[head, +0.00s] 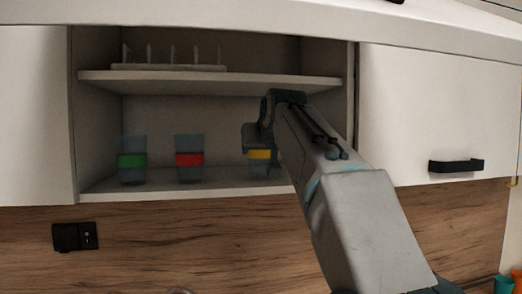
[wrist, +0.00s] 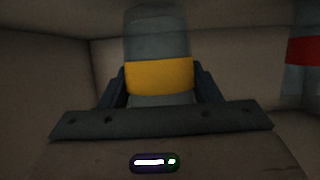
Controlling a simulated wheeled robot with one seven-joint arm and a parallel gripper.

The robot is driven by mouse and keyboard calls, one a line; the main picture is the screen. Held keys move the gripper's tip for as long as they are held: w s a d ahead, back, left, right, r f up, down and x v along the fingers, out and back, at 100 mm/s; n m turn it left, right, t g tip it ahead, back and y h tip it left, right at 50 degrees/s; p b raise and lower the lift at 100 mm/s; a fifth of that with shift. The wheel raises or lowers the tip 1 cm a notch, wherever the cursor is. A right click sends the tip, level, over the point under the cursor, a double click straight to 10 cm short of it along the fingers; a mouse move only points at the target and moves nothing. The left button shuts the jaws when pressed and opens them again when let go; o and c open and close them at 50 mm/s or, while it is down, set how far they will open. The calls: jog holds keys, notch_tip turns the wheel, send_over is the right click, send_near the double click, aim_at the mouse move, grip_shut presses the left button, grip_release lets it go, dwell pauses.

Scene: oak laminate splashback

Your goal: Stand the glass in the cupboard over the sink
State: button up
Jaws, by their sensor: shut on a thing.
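A clear glass with a yellow band (head: 259,154) is inside the open cupboard, over the right part of its lower shelf (head: 215,186). My gripper (head: 257,138) is shut on this glass. In the wrist view the yellow-banded glass (wrist: 159,76) stands between the two dark fingers of my gripper (wrist: 160,88). The glass looks upright. Its base is partly hidden, and I cannot tell whether it touches the shelf.
A green-banded glass (head: 132,160) and a red-banded glass (head: 189,159) stand on the lower shelf to the left. The upper shelf (head: 250,82) holds a rack (head: 168,67). A closed white door (head: 440,115) is on the right. The shelf between the red-banded and held glasses is clear.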

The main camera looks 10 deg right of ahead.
jog(key=shift+f, duration=0.45)
jog(key=shift+f, duration=0.1)
jog(key=shift+f, duration=0.15)
jog(key=o, duration=1.2)
jog(key=shift+r, duration=0.2)
